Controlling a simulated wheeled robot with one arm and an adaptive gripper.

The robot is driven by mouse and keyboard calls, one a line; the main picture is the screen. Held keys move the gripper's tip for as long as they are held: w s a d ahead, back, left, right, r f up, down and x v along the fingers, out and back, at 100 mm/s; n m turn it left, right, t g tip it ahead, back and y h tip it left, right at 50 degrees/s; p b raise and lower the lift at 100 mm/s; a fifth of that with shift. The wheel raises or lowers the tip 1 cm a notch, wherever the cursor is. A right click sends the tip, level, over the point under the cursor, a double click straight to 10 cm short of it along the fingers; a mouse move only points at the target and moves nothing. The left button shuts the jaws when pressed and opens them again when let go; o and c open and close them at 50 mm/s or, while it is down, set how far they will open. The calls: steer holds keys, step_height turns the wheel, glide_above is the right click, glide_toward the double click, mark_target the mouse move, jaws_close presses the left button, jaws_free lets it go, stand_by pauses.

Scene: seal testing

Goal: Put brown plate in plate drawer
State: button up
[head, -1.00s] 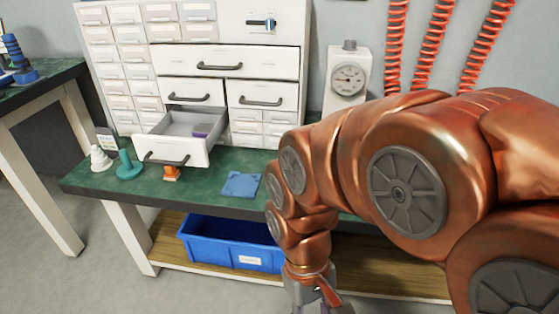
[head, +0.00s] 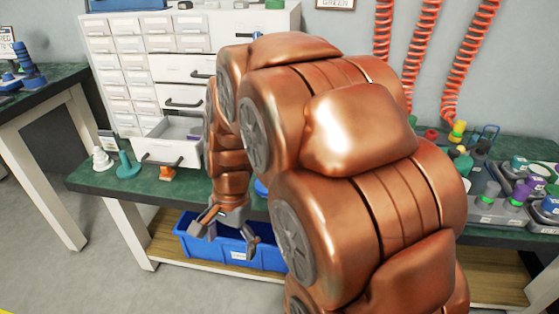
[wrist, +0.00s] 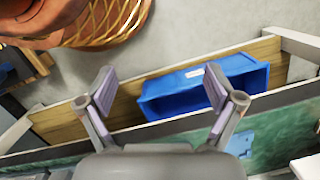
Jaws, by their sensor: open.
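I cannot make out a brown plate in either view. An open white drawer (head: 172,153) juts from the lower part of the cabinet, above the green bench top. A small purple item shows inside it. No label marks it as the plate drawer. A blue plate lies flat on the bench, mostly hidden by my arm in the head view, and shows in the wrist view (wrist: 240,144). My gripper (head: 226,234) is open and empty, in front of the bench edge and above the blue bin (head: 262,257). The wrist view shows its fingers (wrist: 157,85) spread apart.
The white drawer cabinet (head: 120,72) stands at the back of the green bench (head: 95,180). Colourful fittings (head: 515,190) crowd the bench's right side. The blue bin sits on the wooden lower shelf.

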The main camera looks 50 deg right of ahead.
steer(key=w+d+r+m+t+p, duration=0.1)
steer(key=w+d+m, duration=0.2)
steer(key=d+m, duration=0.1)
steer(key=w+d+r+m+t+p, duration=0.1)
steer(key=w+d+m, duration=0.2)
steer(key=d, duration=0.3)
steer(key=w+d+m+t+p, duration=0.1)
steer(key=w+d+m, duration=0.2)
steer(key=d+m, duration=0.2)
steer(key=shift+w+r+m+h, duration=0.3)
steer(key=shift+w+r+h, duration=0.05)
steer(key=shift+r+h, duration=0.05)
steer(key=d+m, duration=0.3)
steer(key=d, duration=0.2)
steer(key=w+d+m+t+h+p, duration=0.1)
steer(key=d+m, duration=0.3)
steer(key=d, duration=0.1)
steer(key=w+d+m+p, duration=0.1)
steer(key=d+m, duration=0.2)
steer(key=d, duration=0.3)
steer(key=shift+w+d+r+m+t+h, duration=0.1)
steer(key=shift+w+r+m+t+h, duration=0.05)
steer(key=shift+m+t+h, duration=0.2)
steer(key=shift+b+x, duration=1.05)
steer(key=shift+x, duration=2.45)
steer(key=shift+d, duration=0.15)
jaws_close()
